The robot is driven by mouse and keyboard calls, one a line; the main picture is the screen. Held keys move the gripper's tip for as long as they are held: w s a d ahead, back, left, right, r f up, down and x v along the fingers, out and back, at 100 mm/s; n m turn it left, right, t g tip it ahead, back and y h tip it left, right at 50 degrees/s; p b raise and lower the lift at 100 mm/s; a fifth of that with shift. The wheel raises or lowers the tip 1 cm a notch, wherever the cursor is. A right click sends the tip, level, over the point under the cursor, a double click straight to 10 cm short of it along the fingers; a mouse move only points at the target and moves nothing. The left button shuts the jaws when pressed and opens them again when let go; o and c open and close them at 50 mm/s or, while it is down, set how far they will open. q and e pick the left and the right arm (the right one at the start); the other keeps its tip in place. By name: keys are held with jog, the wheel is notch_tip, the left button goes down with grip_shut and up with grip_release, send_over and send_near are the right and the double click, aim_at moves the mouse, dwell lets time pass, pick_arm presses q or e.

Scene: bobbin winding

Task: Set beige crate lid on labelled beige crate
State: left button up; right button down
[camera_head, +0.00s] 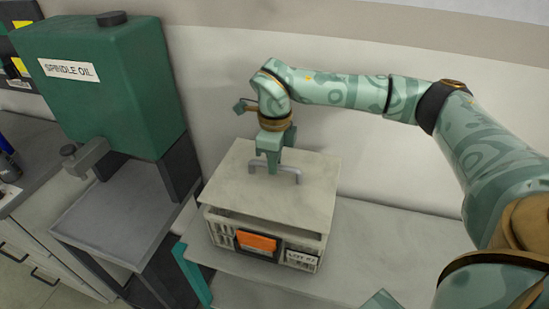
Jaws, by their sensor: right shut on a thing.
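The beige crate lid (236,190) is a flat panel with a grey bar handle (289,170) on top. My right gripper (272,166) points down and is shut on this handle. The lid lies over the beige crate (224,236), which has slatted walls, an orange card (257,242) and a white label (301,258) on its front. A dark gap shows between the lid's front edge and the crate's front rim. The lid hides the crate's inside and back rim, so I cannot tell whether they touch there. My left gripper is not in view.
The crate stands on a pale bench (370,252) against a wall, with bare bench to its right. At left, a green spindle oil tank (125,95) with a tap stands above a grey tray (120,215). Drawers (40,260) are at the far left.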

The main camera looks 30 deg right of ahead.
aim_at(275, 177)
jog(key=shift+f, duration=0.1)
dwell(0.4)
jog(key=shift+f+b, duration=1.05)
jog(key=shift+f, duration=1.4)
jog(key=c, duration=1.3)
grip_release()
jog(key=shift+c, duration=0.2)
jog(key=shift+r, duration=0.1)
notch_tip(275, 177, up, 16)
jog(key=p, duration=0.2)
